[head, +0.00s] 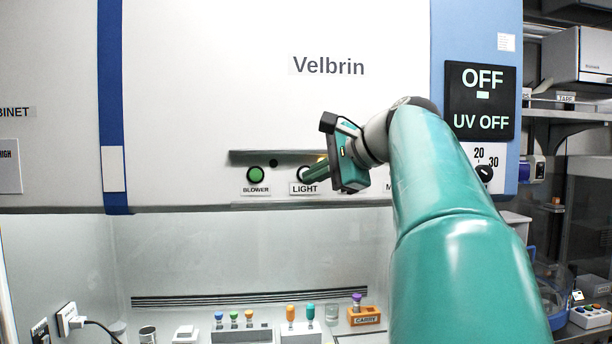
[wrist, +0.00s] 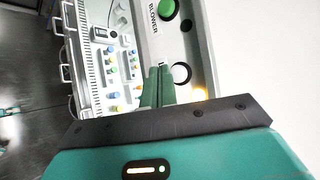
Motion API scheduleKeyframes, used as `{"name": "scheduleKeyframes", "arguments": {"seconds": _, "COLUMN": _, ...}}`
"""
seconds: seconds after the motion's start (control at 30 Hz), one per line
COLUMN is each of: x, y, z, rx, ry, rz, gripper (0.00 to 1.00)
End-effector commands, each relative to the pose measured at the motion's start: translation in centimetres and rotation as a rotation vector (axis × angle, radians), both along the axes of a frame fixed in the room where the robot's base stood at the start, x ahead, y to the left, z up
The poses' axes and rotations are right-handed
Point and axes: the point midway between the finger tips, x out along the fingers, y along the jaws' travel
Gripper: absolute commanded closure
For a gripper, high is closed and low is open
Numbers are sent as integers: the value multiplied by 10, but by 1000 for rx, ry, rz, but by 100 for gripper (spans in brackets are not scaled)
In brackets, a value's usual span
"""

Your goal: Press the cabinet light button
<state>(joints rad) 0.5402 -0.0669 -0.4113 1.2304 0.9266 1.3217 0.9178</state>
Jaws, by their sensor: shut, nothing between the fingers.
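The cabinet's button strip shows in the head view with a green BLOWER button (head: 256,174) at its left. The light button (head: 303,174), above the LIGHT label (head: 304,188), is mostly covered by my gripper. My gripper (head: 308,178) is shut and empty, its fingertips in front of the light button. In the wrist view my gripper (wrist: 160,70) points at the strip close to a dark-ringed white button (wrist: 181,73), its tips beside the ring in the picture. I cannot tell whether the tips touch. The BLOWER button (wrist: 167,9) is farther up.
A display (head: 482,101) reads OFF and UV OFF, with a dial (head: 484,173) below it. Inside the cabinet, an orange rack (head: 364,317) and several colored-cap tubes stand below the strip. An amber glow (wrist: 200,94) shows beside the dark-ringed button.

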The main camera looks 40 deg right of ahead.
Motion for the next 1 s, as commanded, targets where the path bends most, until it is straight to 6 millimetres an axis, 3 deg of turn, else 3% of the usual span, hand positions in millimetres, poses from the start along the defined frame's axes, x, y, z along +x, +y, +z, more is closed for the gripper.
{"name": "scheduleKeyframes", "arguments": {"seconds": 0.43, "x": -33, "y": 23, "z": 1, "rx": -1, "ry": -1, "rz": 1, "gripper": 100}}
{"name": "scheduleKeyframes", "arguments": {"seconds": 1.0, "x": -36, "y": 25, "z": 0, "rx": -1, "ry": 0, "rz": 0, "gripper": 100}}
